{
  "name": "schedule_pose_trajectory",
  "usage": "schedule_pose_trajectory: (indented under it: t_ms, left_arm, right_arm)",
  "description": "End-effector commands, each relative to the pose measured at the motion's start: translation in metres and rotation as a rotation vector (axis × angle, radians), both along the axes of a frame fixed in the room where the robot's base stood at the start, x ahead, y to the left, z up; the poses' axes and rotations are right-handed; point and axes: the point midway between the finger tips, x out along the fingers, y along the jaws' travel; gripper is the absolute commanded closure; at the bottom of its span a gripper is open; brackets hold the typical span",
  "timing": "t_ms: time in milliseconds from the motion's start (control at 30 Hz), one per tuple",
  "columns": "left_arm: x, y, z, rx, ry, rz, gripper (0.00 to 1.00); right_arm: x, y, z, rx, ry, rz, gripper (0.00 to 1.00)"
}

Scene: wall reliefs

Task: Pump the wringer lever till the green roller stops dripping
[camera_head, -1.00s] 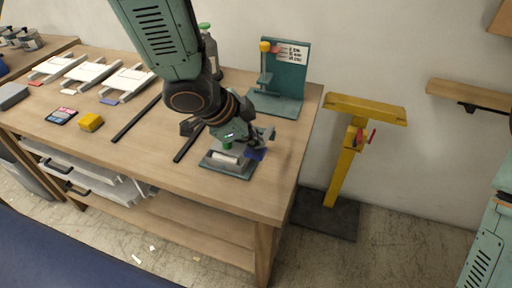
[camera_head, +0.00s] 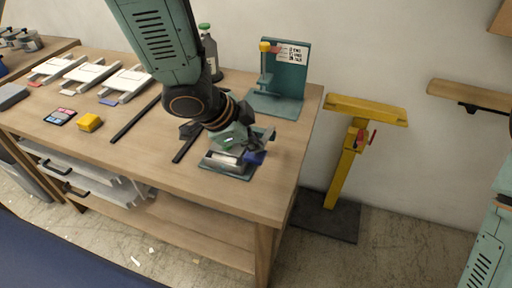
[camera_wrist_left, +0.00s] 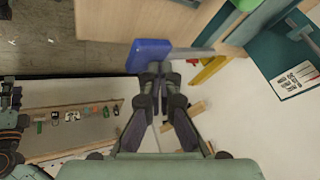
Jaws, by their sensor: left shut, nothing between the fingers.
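The wringer (camera_head: 240,175) is a small teal-based device near the front right of the workbench, with a pale grey roller (camera_head: 222,161) lying across it. Its lever ends in a blue grip (camera_head: 256,157) on the right. In the wrist view, the blue grip (camera_wrist_left: 148,56) sits on a grey rod (camera_wrist_left: 190,53). My left gripper (camera_head: 254,148) is over the wringer with its fingers shut and empty. In the wrist view its fingertips (camera_wrist_left: 155,70) are right at the blue grip; I cannot tell whether they touch. No green roller or drip is discernible; my gripper hides part of the wringer.
A teal stand with a printed card (camera_head: 290,60) and a dark bottle (camera_head: 209,50) stand behind. A yellow post (camera_head: 345,170) stands on the floor beyond the bench's right edge.

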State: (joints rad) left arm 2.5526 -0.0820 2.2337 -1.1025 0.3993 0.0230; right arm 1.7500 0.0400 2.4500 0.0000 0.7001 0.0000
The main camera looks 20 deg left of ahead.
Motion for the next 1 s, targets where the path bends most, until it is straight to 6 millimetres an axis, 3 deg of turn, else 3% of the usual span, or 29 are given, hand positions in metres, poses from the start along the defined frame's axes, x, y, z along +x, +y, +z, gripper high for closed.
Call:
schedule_pose_trajectory:
  t_ms: [1000]
  left_arm:
    - [-0.0032, 0.0002, -0.0108, 0.000, 0.002, 0.001, 1.00]
  right_arm:
    - [0.0000, 0.0000, -0.0101, 0.000, 0.000, 0.000, 0.53]
